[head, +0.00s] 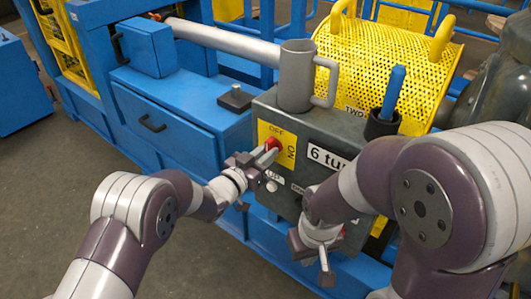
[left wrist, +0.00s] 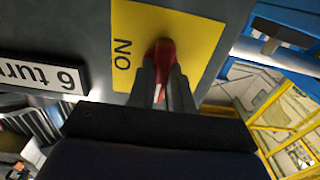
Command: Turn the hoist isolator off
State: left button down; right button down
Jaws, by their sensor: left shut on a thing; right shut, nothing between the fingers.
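The hoist isolator is a red knob (head: 273,143) on a yellow plate (head: 264,131) marked OFF at its top and ON at its right, on the grey control box (head: 330,135). My left gripper (head: 266,155) is shut on the knob. In the left wrist view its two fingers (left wrist: 165,88) lie either side of the red knob (left wrist: 165,55), which has a white mark. ON shows beside it there; OFF is out of sight. I cannot tell which label the knob points to. My right gripper (head: 325,268) is shut and empty, low in front of the box.
A grey mug (head: 296,78) and a dark cup holding a blue-handled tool (head: 391,95) stand on the box. A pale button (head: 271,186) is below the plate. A yellow perforated guard (head: 375,60) is behind. Blue framework (head: 190,105) lies left; open floor is front left.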

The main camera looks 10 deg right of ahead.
pick_arm(q)
jog(key=shift+r, duration=0.2)
jog(key=c, duration=1.1)
grip_release()
jog(key=shift+o, duration=0.3)
jog(key=shift+d+f, duration=0.1)
jog(key=shift+f, duration=0.05)
jog(key=p+v, duration=0.2)
jog(key=v, duration=1)
jog(key=shift+s+a+p, duration=0.2)
jog(key=shift+a+p, duration=0.1)
